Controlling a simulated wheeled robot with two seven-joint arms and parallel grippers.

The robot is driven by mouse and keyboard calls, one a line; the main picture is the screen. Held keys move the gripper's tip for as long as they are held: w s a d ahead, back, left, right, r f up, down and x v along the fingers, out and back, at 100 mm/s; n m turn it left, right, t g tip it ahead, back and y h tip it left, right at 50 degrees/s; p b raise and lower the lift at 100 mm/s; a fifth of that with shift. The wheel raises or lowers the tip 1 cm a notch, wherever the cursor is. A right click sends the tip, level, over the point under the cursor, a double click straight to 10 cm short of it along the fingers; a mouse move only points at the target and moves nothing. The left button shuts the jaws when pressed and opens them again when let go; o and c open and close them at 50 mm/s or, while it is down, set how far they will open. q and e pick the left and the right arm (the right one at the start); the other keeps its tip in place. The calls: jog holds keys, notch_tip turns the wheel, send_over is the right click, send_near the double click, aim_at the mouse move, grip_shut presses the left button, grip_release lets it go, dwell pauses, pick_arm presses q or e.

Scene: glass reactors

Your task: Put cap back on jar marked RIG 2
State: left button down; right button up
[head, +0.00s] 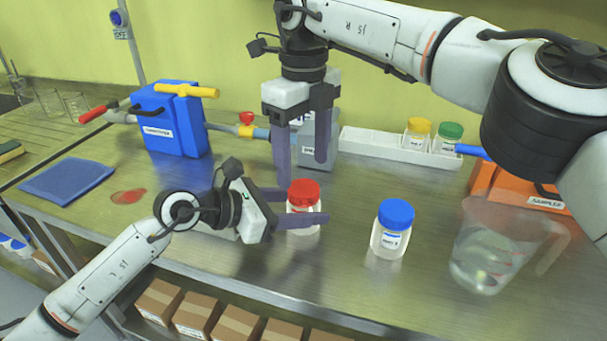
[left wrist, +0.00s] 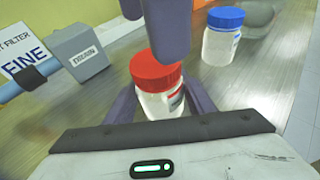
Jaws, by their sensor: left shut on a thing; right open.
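A clear jar with white contents (head: 303,226) stands on the steel bench with a red cap (head: 304,192) on its mouth. I cannot tell if the cap is fully seated, and its label is not readable. My left gripper (head: 308,204) is shut on this jar, a finger on each side. In the left wrist view the red cap (left wrist: 154,72) shows between the fingers. My right gripper (head: 303,172) is open and empty, pointing down just above and behind the red cap. A blue-capped jar (head: 391,238) stands to the right; its label is too small to read surely.
A white rack (head: 375,146) holds yellow-capped (head: 416,134) and green-capped (head: 447,138) jars at the back. A clear jug (head: 490,255) and an orange sampler box (head: 520,190) stand right. A blue device (head: 170,120) and blue cloth (head: 67,180) are left, near a reddish spill (head: 128,196).

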aim_at(288, 208)
jog(key=shift+r, duration=1.4)
pick_arm(q)
jog(key=c, duration=0.7)
grip_release()
jog(key=shift+c, duration=0.2)
jog(key=b+v, duration=0.1)
jog(key=v, duration=0.7)
jog(key=shift+s+a, duration=0.2)
jog(key=shift+a, duration=0.2)
pick_arm(e)
jog(key=shift+f, duration=0.65)
pick_arm(q)
jog(key=shift+v, duration=0.8)
pick_arm(e)
jog(key=shift+f, duration=0.1)
pick_arm(q)
jog(key=shift+d+r, duration=0.1)
